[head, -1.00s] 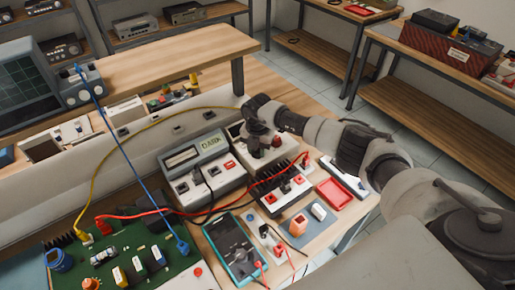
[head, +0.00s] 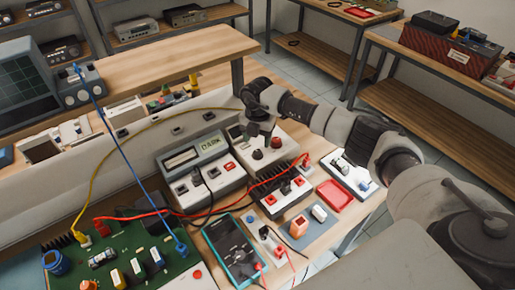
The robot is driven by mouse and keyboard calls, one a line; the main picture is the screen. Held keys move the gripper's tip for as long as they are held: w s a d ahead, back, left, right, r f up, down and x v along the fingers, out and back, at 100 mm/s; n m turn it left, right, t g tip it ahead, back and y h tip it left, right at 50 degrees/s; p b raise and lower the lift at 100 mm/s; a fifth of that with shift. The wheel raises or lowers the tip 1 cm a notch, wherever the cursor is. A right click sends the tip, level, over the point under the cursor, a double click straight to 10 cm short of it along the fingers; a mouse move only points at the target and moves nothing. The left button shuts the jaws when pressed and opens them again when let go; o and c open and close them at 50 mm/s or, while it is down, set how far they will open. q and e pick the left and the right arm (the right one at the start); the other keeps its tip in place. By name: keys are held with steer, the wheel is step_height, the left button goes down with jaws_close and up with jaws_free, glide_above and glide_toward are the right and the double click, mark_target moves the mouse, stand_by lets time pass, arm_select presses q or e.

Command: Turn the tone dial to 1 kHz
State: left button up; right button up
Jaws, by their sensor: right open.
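A light box with dark knobs (head: 236,137) stands on the bench, right of a meter. One round dark knob (head: 257,154) sits on its front part. A second, reddish-dark knob (head: 276,142) sits to its right. I cannot read any scale marks, so I cannot tell which knob is the tone dial or where it points. My right gripper (head: 259,130) hangs just above and behind the knobs, open and empty, apart from the front knob. My left gripper is not in view.
The meter with a grey display (head: 211,143) stands left of the box. A black finned block (head: 268,188), a red tray (head: 335,195) and a white panel (head: 349,174) lie in front and to the right. Red, blue and yellow cables cross the bench above a green circuit board (head: 130,262).

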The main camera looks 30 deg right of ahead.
mark_target(258, 151)
step_height(258, 151, up, 6)
steer(key=shift+f+b, duration=0.25)
steer(key=shift+b, duration=0.2)
steer(key=shift+f, duration=0.1)
